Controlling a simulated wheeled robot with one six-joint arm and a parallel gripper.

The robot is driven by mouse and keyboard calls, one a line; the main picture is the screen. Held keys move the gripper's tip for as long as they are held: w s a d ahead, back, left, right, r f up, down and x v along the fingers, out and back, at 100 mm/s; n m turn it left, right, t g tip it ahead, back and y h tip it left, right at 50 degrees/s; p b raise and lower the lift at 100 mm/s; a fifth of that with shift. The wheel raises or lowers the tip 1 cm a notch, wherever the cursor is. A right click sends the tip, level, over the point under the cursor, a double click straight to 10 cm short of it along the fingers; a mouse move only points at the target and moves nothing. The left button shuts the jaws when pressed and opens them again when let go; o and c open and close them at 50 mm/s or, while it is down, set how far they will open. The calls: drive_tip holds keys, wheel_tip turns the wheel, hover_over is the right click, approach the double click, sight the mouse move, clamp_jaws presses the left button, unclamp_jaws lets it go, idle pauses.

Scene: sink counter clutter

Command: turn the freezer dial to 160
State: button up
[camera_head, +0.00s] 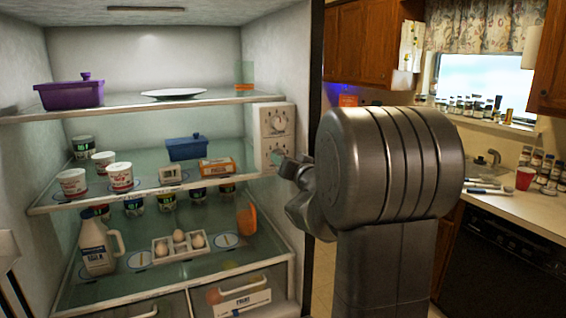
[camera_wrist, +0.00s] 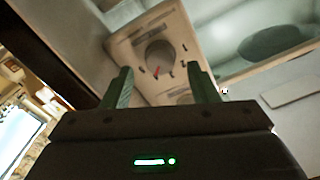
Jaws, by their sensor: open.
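A pale control panel (camera_head: 264,140) with two round dials is on the fridge's right inner wall. The upper dial (camera_head: 278,123) is clear in the head view. The lower dial (camera_head: 277,156) is partly behind my gripper (camera_head: 288,165). In the wrist view my gripper (camera_wrist: 162,86) is open and empty, its two green-grey fingers pointing at the panel. One round dial (camera_wrist: 159,56) with a red pointer mark lies beyond and between the fingertips, apparently untouched. The labels and numbers are too small to read.
Glass shelves beside the panel hold a purple pot (camera_head: 70,94), a white plate (camera_head: 174,94), a blue container (camera_head: 187,148) and an orange box (camera_head: 217,167). An egg tray (camera_head: 180,247) and a milk jug (camera_head: 97,246) stand lower. A counter (camera_head: 520,208) is right of my arm.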

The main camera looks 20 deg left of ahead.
drive_tip(key=b+v, duration=0.1)
drive_tip(key=v, duration=1)
drive_tip(key=shift+a, duration=0.1)
